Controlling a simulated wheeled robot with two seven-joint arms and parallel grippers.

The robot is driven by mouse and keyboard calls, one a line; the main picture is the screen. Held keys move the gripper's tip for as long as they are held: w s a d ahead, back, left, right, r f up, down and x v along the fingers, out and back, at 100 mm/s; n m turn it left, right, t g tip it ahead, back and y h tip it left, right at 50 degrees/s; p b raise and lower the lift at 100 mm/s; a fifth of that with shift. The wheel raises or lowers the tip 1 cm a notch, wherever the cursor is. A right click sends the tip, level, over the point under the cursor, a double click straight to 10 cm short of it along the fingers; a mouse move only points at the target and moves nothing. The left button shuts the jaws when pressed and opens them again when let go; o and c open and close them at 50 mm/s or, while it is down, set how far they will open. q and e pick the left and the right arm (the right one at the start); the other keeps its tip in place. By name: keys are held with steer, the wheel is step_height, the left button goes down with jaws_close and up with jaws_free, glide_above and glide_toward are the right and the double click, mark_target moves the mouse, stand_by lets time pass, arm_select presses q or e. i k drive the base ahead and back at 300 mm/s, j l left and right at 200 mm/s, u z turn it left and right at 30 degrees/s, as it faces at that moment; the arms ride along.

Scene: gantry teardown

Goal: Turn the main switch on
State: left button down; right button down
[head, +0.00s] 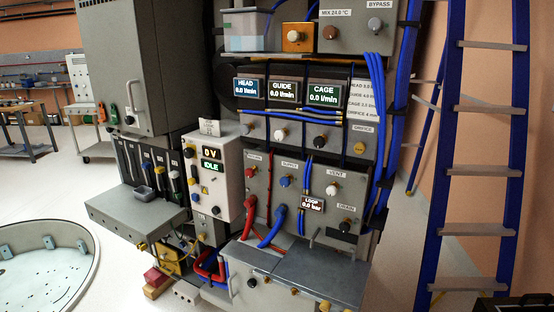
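A white power box (213,171) stands at the middle left of the rack in the head view. Its upper display reads 0 V (210,153) and its lower display reads IDLE (212,166). Several small knobs and a yellow warning mark are on its front. A small label plate (210,127) stands on its top, too small to read. I cannot tell which control is the main switch or how it is set. Neither of my grippers shows in this view.
Flow displays (324,94) read 0.0 l/min. A valve panel (325,185) with red and blue hoses is right of the power box. A grey shelf (135,212) juts out below left. A round tank (45,275) is at left, a blue ladder (440,150) at right.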

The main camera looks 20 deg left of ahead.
mark_target(189, 152)
steer(key=u, duration=1.45)
